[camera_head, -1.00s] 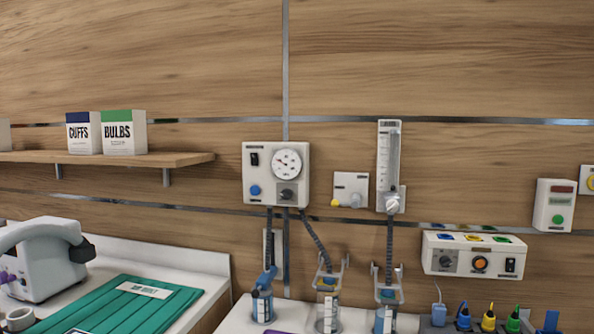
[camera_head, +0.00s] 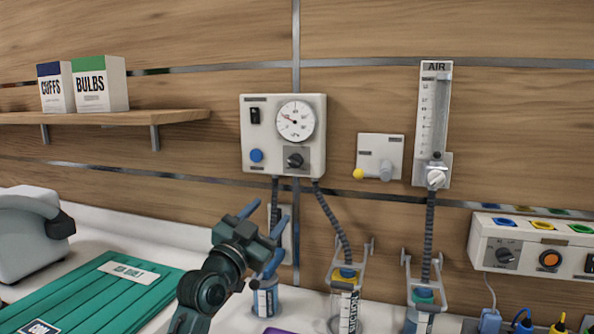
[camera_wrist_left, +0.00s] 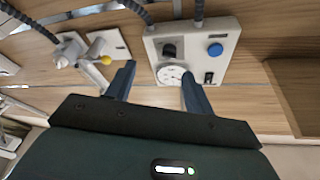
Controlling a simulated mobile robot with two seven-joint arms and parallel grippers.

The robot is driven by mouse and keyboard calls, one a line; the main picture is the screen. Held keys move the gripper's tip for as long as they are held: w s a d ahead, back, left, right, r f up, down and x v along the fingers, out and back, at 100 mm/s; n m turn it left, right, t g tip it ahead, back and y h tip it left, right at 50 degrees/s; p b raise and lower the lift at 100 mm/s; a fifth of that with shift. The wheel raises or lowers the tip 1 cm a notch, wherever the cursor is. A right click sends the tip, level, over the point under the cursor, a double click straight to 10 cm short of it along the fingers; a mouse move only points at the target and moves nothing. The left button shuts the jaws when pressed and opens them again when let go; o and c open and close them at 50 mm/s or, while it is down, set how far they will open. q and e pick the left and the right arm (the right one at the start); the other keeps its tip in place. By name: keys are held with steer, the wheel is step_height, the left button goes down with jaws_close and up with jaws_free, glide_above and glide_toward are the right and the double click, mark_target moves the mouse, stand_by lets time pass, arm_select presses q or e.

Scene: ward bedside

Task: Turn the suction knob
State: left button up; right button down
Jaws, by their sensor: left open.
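The suction unit (camera_head: 283,135) is a white box on the wood wall with a round dial gauge (camera_head: 295,121), a black switch, a blue button (camera_head: 256,156) and a dark suction knob (camera_head: 294,160). My left gripper (camera_head: 262,217) is open and empty, in front of the wall, below and left of the knob and apart from it. In the left wrist view the unit appears upside down, with the knob (camera_wrist_left: 169,51) beyond and between the open fingers (camera_wrist_left: 158,84). My right gripper is not in view.
Hoses run from the unit to suction jars (camera_head: 345,310) on the white counter below. An air flowmeter (camera_head: 433,125) and a small outlet plate (camera_head: 380,157) are to the right.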

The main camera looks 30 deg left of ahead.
mark_target(292, 164)
arm_select(q)
steer(key=shift+t, duration=0.4)
steer(key=x, duration=0.4)
steer(key=a+r+p+x, duration=0.1)
steer(key=x, duration=0.3)
steer(key=s+r+p+x, duration=0.1)
steer(key=x, duration=0.3)
steer(key=shift+w+a+r, duration=0.2)
steer(key=shift+w+r, duration=0.15)
steer(key=shift+r, duration=0.05)
steer(key=shift+w+r+p, duration=0.15)
steer(key=shift+w+p, duration=0.15)
steer(key=shift+w, duration=0.35)
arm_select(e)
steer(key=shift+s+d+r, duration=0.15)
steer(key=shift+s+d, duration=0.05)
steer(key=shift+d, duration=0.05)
